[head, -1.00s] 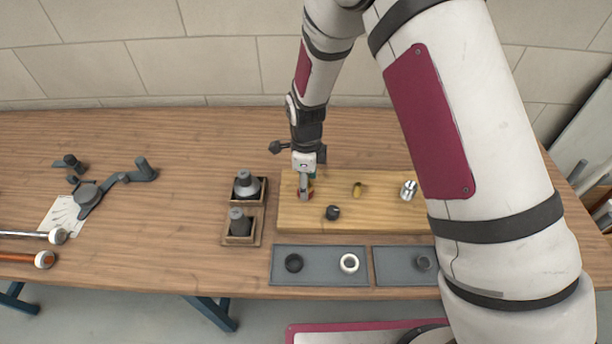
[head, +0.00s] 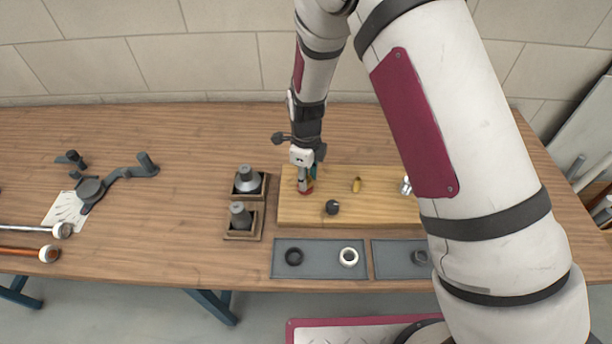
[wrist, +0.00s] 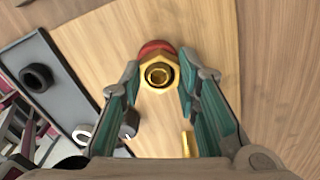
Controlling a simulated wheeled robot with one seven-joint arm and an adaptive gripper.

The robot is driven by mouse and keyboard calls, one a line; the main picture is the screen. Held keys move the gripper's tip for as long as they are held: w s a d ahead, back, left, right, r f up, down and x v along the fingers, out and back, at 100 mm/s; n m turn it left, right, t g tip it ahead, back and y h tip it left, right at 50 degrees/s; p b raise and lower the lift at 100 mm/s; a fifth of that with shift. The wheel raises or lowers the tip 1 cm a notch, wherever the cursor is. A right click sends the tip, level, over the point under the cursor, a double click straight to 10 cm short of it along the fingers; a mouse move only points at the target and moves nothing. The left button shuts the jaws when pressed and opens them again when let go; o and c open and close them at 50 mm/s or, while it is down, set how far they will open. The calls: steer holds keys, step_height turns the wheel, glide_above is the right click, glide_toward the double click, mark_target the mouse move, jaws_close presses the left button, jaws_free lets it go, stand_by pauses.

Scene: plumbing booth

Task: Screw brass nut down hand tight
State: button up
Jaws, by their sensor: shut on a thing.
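The brass nut (wrist: 150,82) sits around a brass threaded end (wrist: 159,74) in the middle of the wrist view. A red part (wrist: 155,46) shows just behind it, and in the head view a red bit (head: 307,190) shows at the left end of the wooden board (head: 340,213). My gripper (wrist: 159,72) is shut on the brass nut, one fingertip on each side of it. In the head view my gripper (head: 303,187) points down at the board and mostly hides the nut. I cannot tell how far down the thread the nut sits.
A brass piece (head: 356,185), a dark knob (head: 332,207) and a silver fitting (head: 406,186) stand on the board to the right. Two small wooden boxes (head: 228,235) are at left. Grey trays (head: 320,260) with rings lie in front.

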steer(key=shift+m, duration=0.8)
steer(key=shift+m+p, duration=0.45)
steer(key=shift+m, duration=1.45)
steer(key=o, duration=2)
steer(key=shift+o, duration=0.2)
steer(key=shift+r+p, duration=0.65)
steer(key=shift+r, duration=1.8)
